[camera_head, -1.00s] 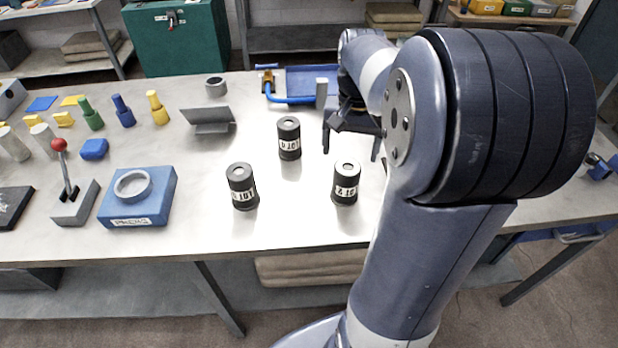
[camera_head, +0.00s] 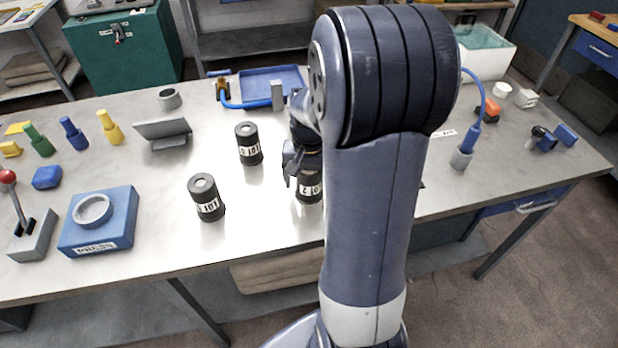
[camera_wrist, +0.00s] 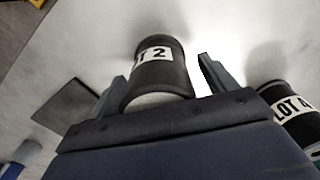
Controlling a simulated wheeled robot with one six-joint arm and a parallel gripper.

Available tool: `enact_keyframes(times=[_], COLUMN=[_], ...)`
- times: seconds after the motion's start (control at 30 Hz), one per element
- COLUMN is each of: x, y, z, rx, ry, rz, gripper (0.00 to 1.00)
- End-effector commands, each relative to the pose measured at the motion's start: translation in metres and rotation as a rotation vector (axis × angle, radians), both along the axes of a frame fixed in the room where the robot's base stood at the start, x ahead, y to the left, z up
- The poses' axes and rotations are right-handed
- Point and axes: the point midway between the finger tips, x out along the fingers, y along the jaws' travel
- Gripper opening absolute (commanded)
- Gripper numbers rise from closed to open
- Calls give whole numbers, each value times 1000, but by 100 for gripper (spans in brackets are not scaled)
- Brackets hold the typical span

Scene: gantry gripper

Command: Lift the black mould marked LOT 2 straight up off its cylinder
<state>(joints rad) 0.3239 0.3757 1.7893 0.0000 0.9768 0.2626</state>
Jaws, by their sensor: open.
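The black mould marked LOT 2 (camera_wrist: 160,72) stands between the two fingers of my gripper (camera_wrist: 165,85) in the wrist view. The fingers are apart, one on each side of it, and I cannot tell whether either touches it. In the head view the mould (camera_head: 309,190) stands on the bench at my gripper (camera_head: 291,172), partly hidden by the gripper and arm. The cylinder inside the mould cannot be made out.
Two other black moulds (camera_head: 206,198) (camera_head: 248,143) stand to the left on the bench (camera_head: 262,215). A mould marked LOT 4 (camera_wrist: 290,108) is close to the right finger in the wrist view. A blue block with a ring (camera_head: 98,222) is farther left.

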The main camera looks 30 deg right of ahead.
Motion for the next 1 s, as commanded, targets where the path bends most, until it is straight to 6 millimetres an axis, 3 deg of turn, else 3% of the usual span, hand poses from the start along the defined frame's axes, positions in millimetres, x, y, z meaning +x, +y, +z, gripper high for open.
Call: enact_keyframes(times=[0.1,0.67,1.0], x=[0,0,1], y=[0,0,0], z=[0,1,9], rx=[0,0,-1], ry=[0,0,-4], rz=[0,0,0], gripper=[78,33,31])
